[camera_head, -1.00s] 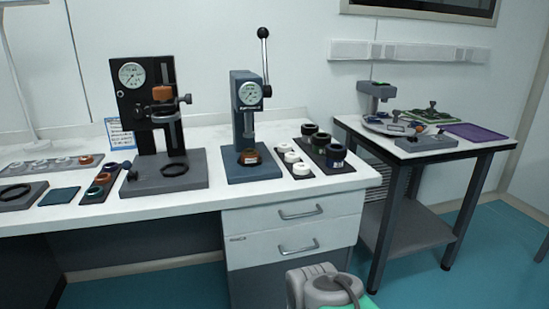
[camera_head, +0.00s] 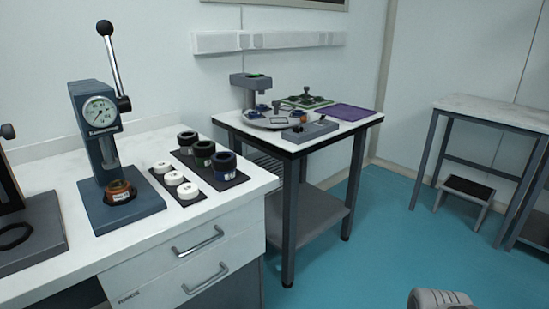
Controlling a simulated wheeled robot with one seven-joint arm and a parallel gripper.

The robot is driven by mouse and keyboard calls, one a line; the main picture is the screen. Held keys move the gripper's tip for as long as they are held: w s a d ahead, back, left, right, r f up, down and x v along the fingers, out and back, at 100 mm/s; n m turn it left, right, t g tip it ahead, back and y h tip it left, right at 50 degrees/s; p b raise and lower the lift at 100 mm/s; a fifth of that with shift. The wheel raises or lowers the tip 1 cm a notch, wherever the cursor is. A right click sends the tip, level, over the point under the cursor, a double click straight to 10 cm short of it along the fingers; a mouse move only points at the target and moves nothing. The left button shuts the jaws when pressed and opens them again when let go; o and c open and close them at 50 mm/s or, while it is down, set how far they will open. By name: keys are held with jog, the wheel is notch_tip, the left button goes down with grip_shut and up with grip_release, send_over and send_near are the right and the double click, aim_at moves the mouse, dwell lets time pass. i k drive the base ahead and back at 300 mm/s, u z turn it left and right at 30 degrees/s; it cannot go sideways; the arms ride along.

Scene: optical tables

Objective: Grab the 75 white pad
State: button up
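Three white pads stand in a row on a dark mat (camera_head: 204,193) on the white bench, right of the blue-grey press. The far white pad (camera_head: 162,167), the middle white pad (camera_head: 174,178) and the near white pad (camera_head: 188,191) look alike. Their markings are too small to read, so I cannot tell which is the 75 one. My gripper is not in view; only a light grey part of my arm (camera_head: 438,299) shows at the bottom right.
The press (camera_head: 103,150) has a tall lever and holds an orange-brown ring at its base. A second table (camera_head: 345,125) holds a round tray and small devices.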

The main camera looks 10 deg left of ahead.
aim_at(174, 177)
jog(key=z, duration=0.65)
jog(key=i, duration=0.55)
jog(key=u, duration=1.65)
